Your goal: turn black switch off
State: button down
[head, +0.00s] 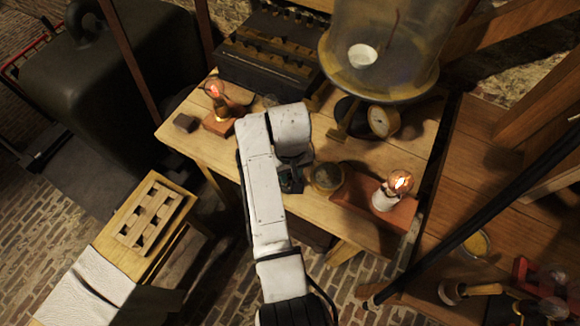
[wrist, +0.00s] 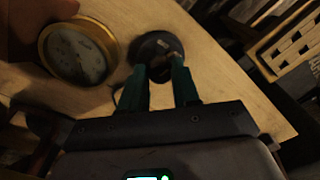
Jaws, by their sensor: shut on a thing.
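The black switch (wrist: 152,46) is a round black base with a small part on top, seen in the wrist view on the pale wooden table. My gripper (wrist: 162,68) reaches over it with two teal fingers, one on each side of its raised middle part, and is shut on it. The fingers hide part of the switch, and its exact lever position cannot be told. In the head view my gripper (head: 291,182) is low over the table, left of the brass-rimmed meter, and the arm mostly hides the switch.
The wooden table (head: 375,150) holds a brass-rimmed meter (wrist: 76,52) close beside the switch. A lit bulb (head: 400,182) stands right, another glowing bulb (head: 214,91) left. A large glass jar (head: 385,55), a dial gauge (head: 383,121) and a dark battery box (head: 268,50) stand behind.

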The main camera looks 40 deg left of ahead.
aim_at(290, 175)
jog(key=n+p, duration=0.1)
jog(key=n, duration=0.4)
jog(key=shift+r+n+p, duration=0.15)
jog(key=shift+n+p, duration=0.15)
jog(key=shift+p, duration=0.05)
jog(key=n, duration=0.5)
jog(key=shift+a+p, duration=0.1)
jog(key=shift+p, duration=0.2)
jog(key=c, duration=0.8)
grip_release()
notch_tip(290, 175, up, 11)
jog(key=shift+f+b, duration=0.2)
jog(key=shift+b, duration=0.25)
